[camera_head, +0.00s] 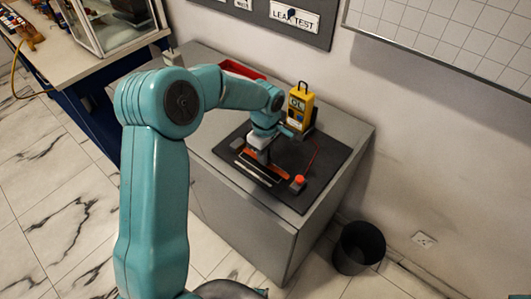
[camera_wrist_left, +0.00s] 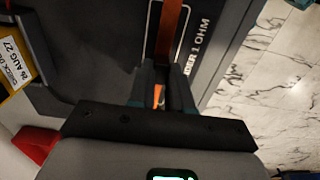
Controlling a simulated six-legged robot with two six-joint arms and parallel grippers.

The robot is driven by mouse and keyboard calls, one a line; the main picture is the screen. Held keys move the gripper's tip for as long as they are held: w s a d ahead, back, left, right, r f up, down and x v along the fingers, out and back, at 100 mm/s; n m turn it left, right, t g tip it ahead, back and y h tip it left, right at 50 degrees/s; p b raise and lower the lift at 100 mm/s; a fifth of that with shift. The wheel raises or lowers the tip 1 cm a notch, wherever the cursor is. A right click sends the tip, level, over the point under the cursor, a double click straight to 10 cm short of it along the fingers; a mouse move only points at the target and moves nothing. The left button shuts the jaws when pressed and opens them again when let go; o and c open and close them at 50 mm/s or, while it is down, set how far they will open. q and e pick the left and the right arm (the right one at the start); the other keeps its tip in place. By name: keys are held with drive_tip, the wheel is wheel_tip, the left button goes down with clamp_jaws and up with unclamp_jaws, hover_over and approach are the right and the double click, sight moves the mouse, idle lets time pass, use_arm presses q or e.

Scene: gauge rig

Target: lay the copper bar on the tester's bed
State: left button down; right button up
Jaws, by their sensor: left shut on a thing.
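My left gripper (camera_head: 262,157) reaches down over a dark tester panel on the grey cabinet. It is shut on the copper bar (camera_wrist_left: 171,28), an orange strip that runs up from between the fingers (camera_wrist_left: 160,98) in the left wrist view. In the head view, orange shows under and beside the fingers, close above the panel. The dark surface (camera_wrist_left: 205,50) behind the bar has a white outline and print ending in "1 OHM". Whether the bar touches the bed is unclear. The gripper hides part of the bar. My right gripper is out of view.
A yellow meter (camera_head: 299,106) stands at the back of the black mat (camera_head: 322,160). An orange-red knob (camera_head: 299,180) sits at its front right. A red tray (camera_head: 240,69) is behind my arm. A black bin (camera_head: 358,248) stands on the floor right of the cabinet.

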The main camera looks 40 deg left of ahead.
use_arm(q)
drive_tip(key=shift+f+b, duration=0.5)
drive_tip(key=shift+f, duration=0.15)
drive_tip(key=shift+c, duration=2.4)
unclamp_jaws()
drive_tip(key=shift+r+p, duration=2.5)
drive_tip(key=shift+r, duration=1.6)
drive_tip(key=shift+s+f, duration=0.1)
